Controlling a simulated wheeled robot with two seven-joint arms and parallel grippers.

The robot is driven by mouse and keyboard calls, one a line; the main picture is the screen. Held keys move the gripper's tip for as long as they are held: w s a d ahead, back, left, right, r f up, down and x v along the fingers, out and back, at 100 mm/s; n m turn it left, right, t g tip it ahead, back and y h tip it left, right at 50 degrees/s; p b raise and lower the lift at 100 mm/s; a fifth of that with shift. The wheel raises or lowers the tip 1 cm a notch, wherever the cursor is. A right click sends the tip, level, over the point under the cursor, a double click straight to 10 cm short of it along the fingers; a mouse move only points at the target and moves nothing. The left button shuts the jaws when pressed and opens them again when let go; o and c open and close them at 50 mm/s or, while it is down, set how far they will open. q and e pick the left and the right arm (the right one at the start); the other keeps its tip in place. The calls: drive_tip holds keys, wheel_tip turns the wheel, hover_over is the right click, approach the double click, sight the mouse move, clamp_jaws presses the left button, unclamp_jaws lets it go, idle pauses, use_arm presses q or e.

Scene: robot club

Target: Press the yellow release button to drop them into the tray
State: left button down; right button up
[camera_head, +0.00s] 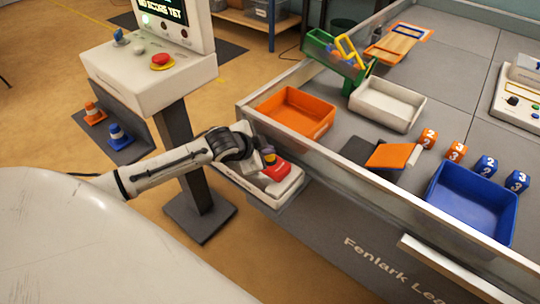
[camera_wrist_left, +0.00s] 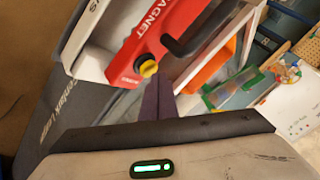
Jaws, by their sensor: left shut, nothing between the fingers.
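A red magnet tool (camera_head: 276,171) sits on a white stand at the outer side of the walled table. In the left wrist view the magnet tool (camera_wrist_left: 165,30) shows the word MAGNET, a black handle (camera_wrist_left: 198,36) and the yellow release button (camera_wrist_left: 148,69). My left gripper (camera_head: 267,152) is above the tool, with its dark purple fingers (camera_wrist_left: 158,84) shut and empty. Their tips are right beside the yellow button; I cannot tell whether they touch it. A white tray (camera_head: 363,108) stands empty on the table. No objects hanging from the magnet show. My right gripper is out of view.
An orange bin (camera_head: 318,128) and a blue bin (camera_head: 464,226) stand inside the table wall, with numbered orange cubes (camera_head: 456,152) and blue cubes (camera_head: 486,166) near the blue one. A green rack (camera_head: 318,48) stands behind. A console with a red button (camera_head: 163,59) is at left.

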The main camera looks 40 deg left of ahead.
sight(267, 158)
use_arm(q)
drive_tip(key=shift+f, duration=0.65)
idle(0.7)
drive_tip(key=shift+r+p, duration=1.05)
wheel_tip(267, 158, up, 3)
drive_tip(key=p, duration=0.3)
drive_tip(key=shift+f, duration=0.15)
drive_tip(key=shift+r, duration=1.15)
